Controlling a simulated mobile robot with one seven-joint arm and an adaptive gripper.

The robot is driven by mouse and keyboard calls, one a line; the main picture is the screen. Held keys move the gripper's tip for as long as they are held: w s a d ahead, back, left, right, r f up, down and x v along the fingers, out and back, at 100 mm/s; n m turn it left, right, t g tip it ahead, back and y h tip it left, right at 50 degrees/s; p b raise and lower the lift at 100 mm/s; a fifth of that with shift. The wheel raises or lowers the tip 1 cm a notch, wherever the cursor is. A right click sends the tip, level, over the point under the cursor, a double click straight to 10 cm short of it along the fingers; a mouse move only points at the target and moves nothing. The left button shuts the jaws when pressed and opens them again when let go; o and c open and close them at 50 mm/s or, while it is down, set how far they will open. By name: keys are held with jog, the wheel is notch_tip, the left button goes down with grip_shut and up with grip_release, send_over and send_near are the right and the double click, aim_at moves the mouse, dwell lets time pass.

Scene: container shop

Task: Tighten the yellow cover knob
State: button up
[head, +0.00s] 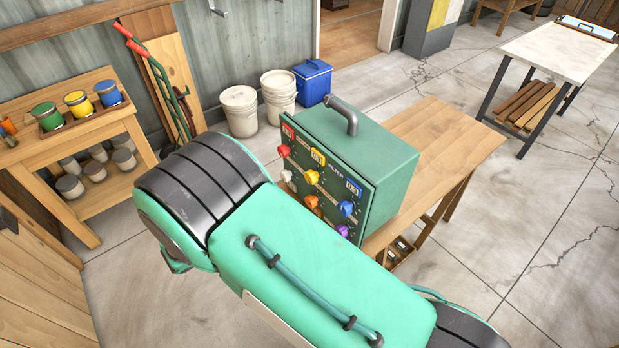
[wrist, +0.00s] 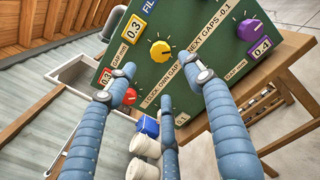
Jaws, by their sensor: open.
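A green box (head: 389,182) with a dark handle on top stands on a wooden table. Its front panel carries several coloured knobs, among them a yellow knob (head: 311,177). In the wrist view a round yellow knob (wrist: 160,50) with a pointer sits on the green panel (wrist: 190,25), near a yellow 0.3 label (wrist: 133,27). My gripper (wrist: 167,80) has three blue fingers spread open around and below the yellow knob, with nothing held. The fingertips look apart from the knob; their exact distance to the panel cannot be told. My arm hides the gripper in the head view.
A purple knob (wrist: 248,27) and a red knob (wrist: 130,95), partly behind a fingertip, flank the yellow one. The wooden table (head: 440,140) has free room right of the box. White buckets (head: 239,110), a blue cooler (head: 313,82) and a paint bench (head: 75,130) stand behind.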

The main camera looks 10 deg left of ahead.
aim_at(308, 179)
jog(key=b+x, duration=0.1)
jog(key=x, duration=1.2)
jog(key=shift+w+d+b, duration=0.25)
jog(key=shift+w+b, duration=0.05)
jog(key=shift+b, duration=0.1)
jog(key=shift+c, duration=0.3)
jog(key=c, duration=1.1)
